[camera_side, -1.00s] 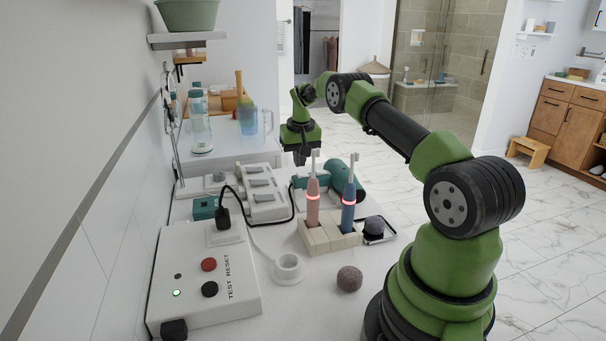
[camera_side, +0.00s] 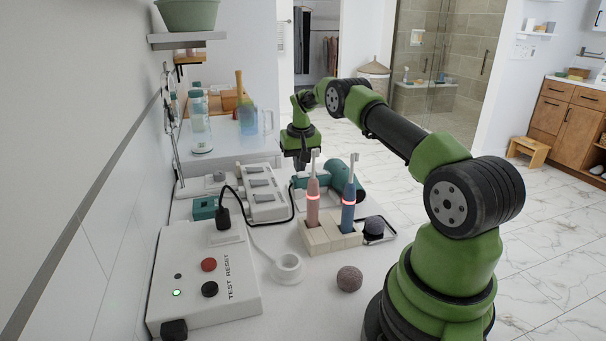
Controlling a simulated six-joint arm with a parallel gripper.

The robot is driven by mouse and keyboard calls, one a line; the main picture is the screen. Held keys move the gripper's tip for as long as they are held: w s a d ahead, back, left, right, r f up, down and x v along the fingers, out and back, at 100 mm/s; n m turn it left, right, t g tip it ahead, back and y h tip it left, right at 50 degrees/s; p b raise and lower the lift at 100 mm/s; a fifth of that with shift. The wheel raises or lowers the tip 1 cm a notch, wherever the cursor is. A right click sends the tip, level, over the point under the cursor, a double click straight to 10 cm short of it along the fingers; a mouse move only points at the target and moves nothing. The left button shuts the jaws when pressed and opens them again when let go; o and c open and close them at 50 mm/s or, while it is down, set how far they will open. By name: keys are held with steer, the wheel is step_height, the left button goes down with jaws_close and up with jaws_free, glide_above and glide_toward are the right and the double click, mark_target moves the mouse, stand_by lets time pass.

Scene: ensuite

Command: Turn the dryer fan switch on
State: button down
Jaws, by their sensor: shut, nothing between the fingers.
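The teal hair dryer (camera_side: 349,179) lies behind the toothbrush stand, partly hidden by the two toothbrushes. A teal part (camera_side: 299,182) shows to its left, below my gripper. My gripper (camera_side: 301,166) points down, its fingers shut and empty, just above that teal part. I cannot tell whether the fingertips touch it. The fan switch itself is too small or hidden to make out.
A pink toothbrush (camera_side: 313,202) and a blue toothbrush (camera_side: 348,205) stand upright in a cream stand (camera_side: 332,240) close in front of the gripper. A white power strip (camera_side: 265,205) with a black cord is to the left. A white TEST/RESET box (camera_side: 205,285) is nearer.

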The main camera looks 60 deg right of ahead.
steer(key=shift+f, duration=0.45)
steer(key=shift+r, duration=3.5)
steer(key=s+a+r+n+t, duration=0.1)
steer(key=s+a+r+t, duration=0.1)
steer(key=a+r, duration=0.8)
steer(key=s+a+r+n+t, duration=0.1)
steer(key=s+a+r+n, duration=0.1)
steer(key=a+r, duration=0.75)
steer(key=s+a+f+n+t+y, duration=0.1)
steer(key=s+a, duration=0.5)
steer(key=s, duration=0.3)
steer(key=s+a+f+n+t+y, duration=0.1)
steer(key=s+a+t+y, duration=0.1)
steer(key=s+a, duration=0.5)
steer(key=s, duration=0.2)
steer(key=shift+s, duration=0.35)
